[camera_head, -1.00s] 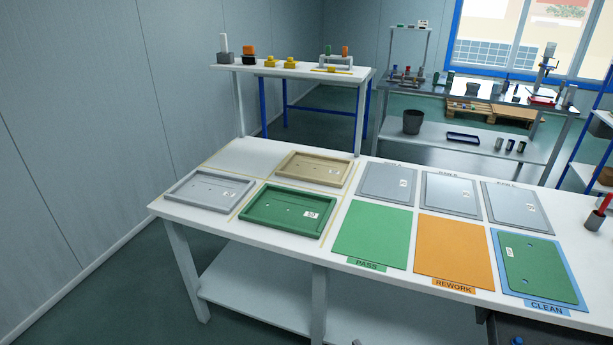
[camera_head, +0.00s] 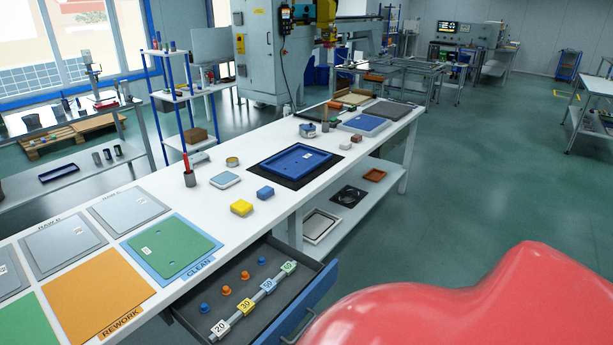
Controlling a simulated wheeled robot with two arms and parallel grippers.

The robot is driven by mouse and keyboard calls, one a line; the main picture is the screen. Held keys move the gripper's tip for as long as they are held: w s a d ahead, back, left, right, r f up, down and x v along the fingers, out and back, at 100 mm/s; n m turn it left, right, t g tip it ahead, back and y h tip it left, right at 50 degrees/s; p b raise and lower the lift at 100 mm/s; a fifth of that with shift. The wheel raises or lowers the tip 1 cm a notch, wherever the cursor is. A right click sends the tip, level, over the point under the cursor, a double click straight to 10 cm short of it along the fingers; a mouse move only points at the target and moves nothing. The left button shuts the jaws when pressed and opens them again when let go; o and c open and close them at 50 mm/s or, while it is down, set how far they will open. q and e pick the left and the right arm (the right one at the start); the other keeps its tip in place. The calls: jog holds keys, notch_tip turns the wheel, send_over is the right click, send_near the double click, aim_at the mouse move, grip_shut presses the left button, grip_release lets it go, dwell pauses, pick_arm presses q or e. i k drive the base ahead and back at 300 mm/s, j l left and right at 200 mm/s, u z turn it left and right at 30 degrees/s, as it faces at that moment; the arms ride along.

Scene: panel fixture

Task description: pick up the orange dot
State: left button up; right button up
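Two small orange round pieces lie in the open grey drawer under the table's front edge: a nearer orange dot (camera_head: 226,290) and a farther orange dot (camera_head: 246,275). Two blue round pieces, one nearer (camera_head: 204,308) and one farther (camera_head: 262,260), sit in line with them. The frames do not show which orange piece the task means. Neither of my grippers shows in the head view.
The drawer (camera_head: 320,292) has a blue front and holds a bar with numbered coloured tags (camera_head: 246,306). The lower right is blocked from view.

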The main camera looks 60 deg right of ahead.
aim_at(226, 290)
jog(key=z, duration=1.2)
